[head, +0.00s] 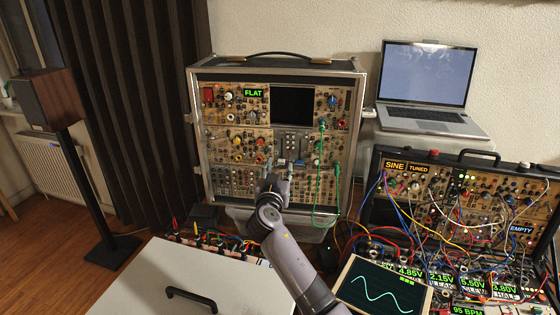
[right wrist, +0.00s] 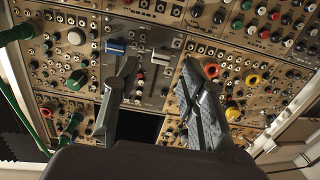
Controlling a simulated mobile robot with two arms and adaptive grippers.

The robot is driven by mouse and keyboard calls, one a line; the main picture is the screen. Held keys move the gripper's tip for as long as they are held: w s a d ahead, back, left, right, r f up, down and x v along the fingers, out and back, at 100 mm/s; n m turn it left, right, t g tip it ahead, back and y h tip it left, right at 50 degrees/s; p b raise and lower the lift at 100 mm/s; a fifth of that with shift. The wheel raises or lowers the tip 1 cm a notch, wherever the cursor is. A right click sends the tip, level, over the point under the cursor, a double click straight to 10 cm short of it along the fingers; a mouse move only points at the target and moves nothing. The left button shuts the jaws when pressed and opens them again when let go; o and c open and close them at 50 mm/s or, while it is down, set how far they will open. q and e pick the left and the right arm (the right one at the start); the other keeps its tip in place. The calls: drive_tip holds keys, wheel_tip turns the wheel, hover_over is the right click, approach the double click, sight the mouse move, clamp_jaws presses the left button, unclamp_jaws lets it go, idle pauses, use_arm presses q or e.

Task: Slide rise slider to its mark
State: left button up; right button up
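A slider panel (head: 293,143) sits in the middle of the tall synth case, below its dark screen. In the right wrist view the panel appears upside down, with a blue slider cap (right wrist: 115,47) and a white slider cap (right wrist: 162,57). I cannot read which is the rise slider or see its mark. My right gripper (head: 279,172) is in front of the case's lower middle. Its two fingers (right wrist: 160,66) are apart with nothing between them; the white cap shows beyond the gap, the blue cap beside the left finger. My left gripper is not in view.
Green cables (head: 319,190) hang right of the sliders. Knobs and jacks crowd the panels around them. A second cabled case (head: 465,165), a laptop (head: 425,85) and a sine-wave screen (head: 385,291) stand at the right. A white cabinet (head: 215,270) is in front.

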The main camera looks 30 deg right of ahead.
sight(281, 161)
drive_tip(key=shift+x, duration=1.05)
drive_tip(key=shift+w+d, duration=0.15)
drive_tip(key=shift+w, duration=0.05)
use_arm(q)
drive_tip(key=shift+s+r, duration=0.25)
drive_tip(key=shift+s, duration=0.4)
use_arm(e)
clamp_jaws()
